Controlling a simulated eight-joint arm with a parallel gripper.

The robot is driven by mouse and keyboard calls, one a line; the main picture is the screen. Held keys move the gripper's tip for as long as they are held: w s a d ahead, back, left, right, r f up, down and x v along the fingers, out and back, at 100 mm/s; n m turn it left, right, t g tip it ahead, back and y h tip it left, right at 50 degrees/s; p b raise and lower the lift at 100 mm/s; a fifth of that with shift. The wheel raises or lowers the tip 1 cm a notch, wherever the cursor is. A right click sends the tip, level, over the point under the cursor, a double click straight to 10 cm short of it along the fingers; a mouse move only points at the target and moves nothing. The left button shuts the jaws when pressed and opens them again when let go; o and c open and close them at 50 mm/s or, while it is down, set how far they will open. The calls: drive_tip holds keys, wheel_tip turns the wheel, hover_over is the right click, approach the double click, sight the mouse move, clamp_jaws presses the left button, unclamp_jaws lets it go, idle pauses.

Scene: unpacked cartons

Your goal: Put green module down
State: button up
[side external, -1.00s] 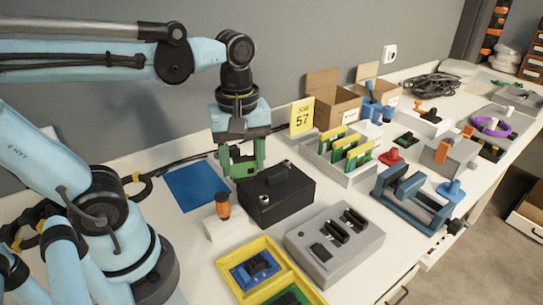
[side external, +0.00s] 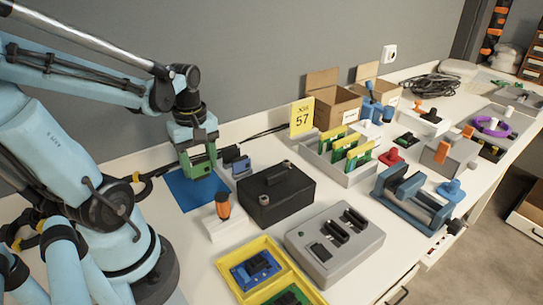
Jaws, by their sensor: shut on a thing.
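My gripper (side external: 198,164) is at the left, pointing down above the back part of the blue mat (side external: 203,194). It is shut on the green module (side external: 200,162), which shows as a small green shape at the fingers, partly covered by them. I cannot tell whether the module's lower edge touches the mat or hangs just above it. The front of the mat is bare.
A black box (side external: 285,205) and an orange-handled tool in a white block (side external: 217,230) stand right of the mat. A small grey-blue block (side external: 241,167) stands behind the box. A grey device (side external: 365,244) and yellow tray (side external: 285,252) lie nearer.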

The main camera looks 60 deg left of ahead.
drive_tip(key=shift+s+a+f, duration=0.1)
drive_tip(key=shift+a+f, duration=0.45)
drive_tip(key=shift+a, duration=0.35)
drive_tip(key=shift+f, duration=2)
drive_tip(key=shift+f, duration=0.1)
drive_tip(key=shift+f, duration=0.2)
drive_tip(key=o, duration=1.3)
